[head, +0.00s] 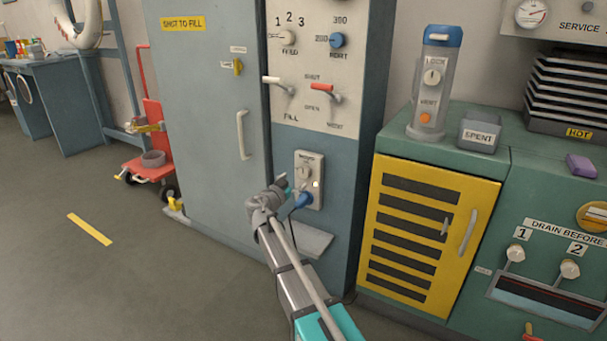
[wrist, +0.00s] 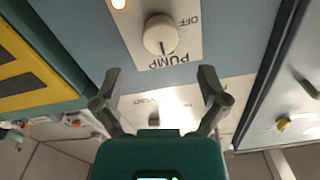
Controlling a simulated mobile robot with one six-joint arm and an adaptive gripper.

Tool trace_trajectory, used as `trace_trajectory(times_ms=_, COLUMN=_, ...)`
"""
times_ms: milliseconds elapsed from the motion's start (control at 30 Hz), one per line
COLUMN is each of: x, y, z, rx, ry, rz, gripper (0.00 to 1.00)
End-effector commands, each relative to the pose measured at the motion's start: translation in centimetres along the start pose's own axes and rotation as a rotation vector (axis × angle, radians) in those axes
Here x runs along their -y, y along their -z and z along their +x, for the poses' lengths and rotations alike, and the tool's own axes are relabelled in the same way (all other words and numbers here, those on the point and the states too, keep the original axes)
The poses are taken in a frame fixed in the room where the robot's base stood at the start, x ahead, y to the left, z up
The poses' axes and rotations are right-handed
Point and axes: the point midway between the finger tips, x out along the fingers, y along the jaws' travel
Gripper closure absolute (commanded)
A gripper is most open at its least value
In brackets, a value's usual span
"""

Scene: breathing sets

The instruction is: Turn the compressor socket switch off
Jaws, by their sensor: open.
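A small pale switch plate (head: 311,165) is on the front of the blue-grey column. In the wrist view, which is upside down, the plate has a round white knob (wrist: 160,35), the word PUMP, the word OFF to one side and a glowing lamp (wrist: 118,3). The knob's dark mark points towards PUMP, not at OFF. My gripper (wrist: 160,73) is open and empty, its fingers spread in front of the column and apart from the knob. In the head view my gripper (head: 282,194) partly covers the area beside the plate. A blue part (head: 303,200) shows low on the plate.
Above is a control panel (head: 315,60) with dials and levers. A grey locker (head: 205,100) stands left. Right are a yellow slatted door (head: 430,235) and a green cabinet (head: 540,190) with a canister (head: 436,85) on top.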

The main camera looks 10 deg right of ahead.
Motion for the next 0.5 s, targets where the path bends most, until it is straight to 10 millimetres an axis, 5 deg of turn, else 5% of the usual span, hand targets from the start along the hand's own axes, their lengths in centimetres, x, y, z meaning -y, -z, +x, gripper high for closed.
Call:
trace_trajectory(times_ms=200, x=0.1, y=0.0, z=3.5, rx=0.000, ry=0.000, rz=0.000, gripper=0.07)
trace_trajectory(times_ms=500, x=0.1, y=0.0, z=6.1, rx=0.000, ry=0.001, rz=0.000, gripper=0.07)
